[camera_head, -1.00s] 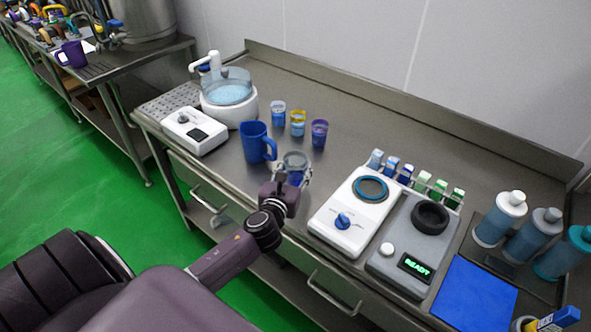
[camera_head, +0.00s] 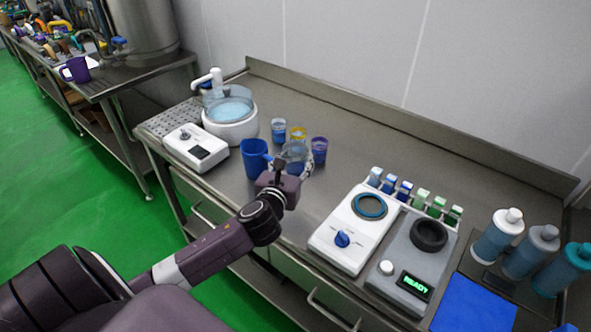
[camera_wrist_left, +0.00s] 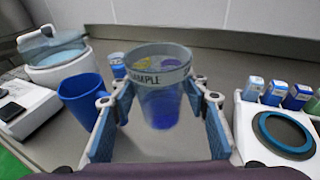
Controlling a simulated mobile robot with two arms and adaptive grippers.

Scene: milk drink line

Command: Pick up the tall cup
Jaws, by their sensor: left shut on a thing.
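The tall cup (camera_wrist_left: 160,92) is clear, with a grey band reading "SAMPLE" and blue showing low in it. In the left wrist view it stands upright between the two blue-padded fingers of my left gripper (camera_wrist_left: 160,112), which is shut on it. In the head view the cup (camera_head: 294,152) is at the end of my left arm, right of the blue pitcher (camera_head: 254,158) and in front of several small cups. The gripper (camera_head: 290,170) partly hides its lower part. It appears held above the counter. My right gripper is not in view.
A white-based water bowl (camera_head: 230,120) and a white device (camera_head: 193,146) stand to the left. Bottles (camera_head: 497,235) line the far right.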

